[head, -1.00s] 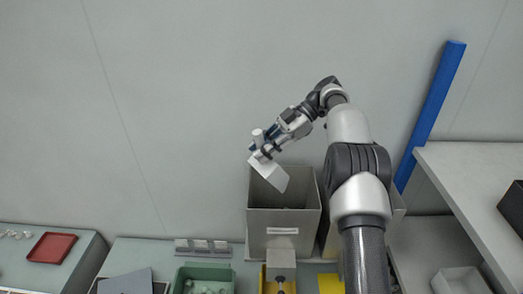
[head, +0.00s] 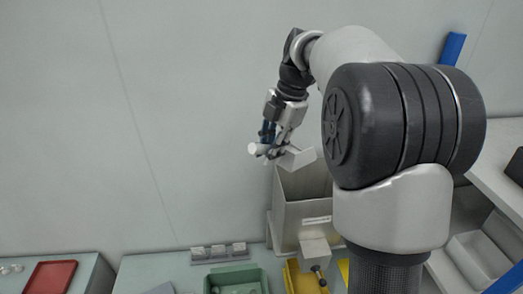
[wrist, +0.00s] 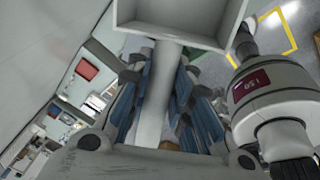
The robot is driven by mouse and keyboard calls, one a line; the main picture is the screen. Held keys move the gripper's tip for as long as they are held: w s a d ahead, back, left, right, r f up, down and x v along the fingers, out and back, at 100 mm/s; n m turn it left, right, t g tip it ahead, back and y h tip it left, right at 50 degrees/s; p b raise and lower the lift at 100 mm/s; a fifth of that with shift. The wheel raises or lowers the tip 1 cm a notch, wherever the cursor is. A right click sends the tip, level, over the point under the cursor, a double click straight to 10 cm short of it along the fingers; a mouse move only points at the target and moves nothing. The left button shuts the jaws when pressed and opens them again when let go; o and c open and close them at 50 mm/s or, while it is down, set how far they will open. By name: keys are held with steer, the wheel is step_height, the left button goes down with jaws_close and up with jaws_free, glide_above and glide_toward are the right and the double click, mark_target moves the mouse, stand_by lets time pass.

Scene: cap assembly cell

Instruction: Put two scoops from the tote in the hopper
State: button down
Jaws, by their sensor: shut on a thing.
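My gripper (head: 273,148) is shut on the light grey handle of a scoop (head: 300,158). The scoop's pan points right, over the far left part of the grey hopper's opening. In the wrist view the handle runs between the blue finger pads and the pan (wrist: 180,18) is at the top; the part of its inside that shows looks empty. The tall grey hopper (head: 293,225) has a pale label on its front, and its contents are hidden. The green tote (head: 215,281) is at the bottom edge, partly cut off, with pale pieces in it.
A grey holder with several slots (head: 218,252) stands behind the tote. A red tray (head: 52,277) lies on the left bench. A grey block with a dark knob (head: 315,255) stands in front of the hopper. My arm hides the hopper's right side.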

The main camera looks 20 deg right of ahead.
steer(key=f+b, duration=0.1)
steer(key=b, duration=0.1)
steer(key=shift+s+f+t+h+b, duration=0.2)
steer(key=shift+t+h+b, duration=0.1)
steer(key=shift+h+b, duration=0.1)
steer(key=h+b, duration=0.1)
steer(key=b, duration=0.1)
steer(key=a+t+h+b, duration=0.1)
steer(key=b, duration=0.2)
steer(key=shift+s+a+f, duration=0.2)
steer(key=shift+f, duration=0.2)
steer(key=shift+a+r, duration=0.1)
stand_by(0.4)
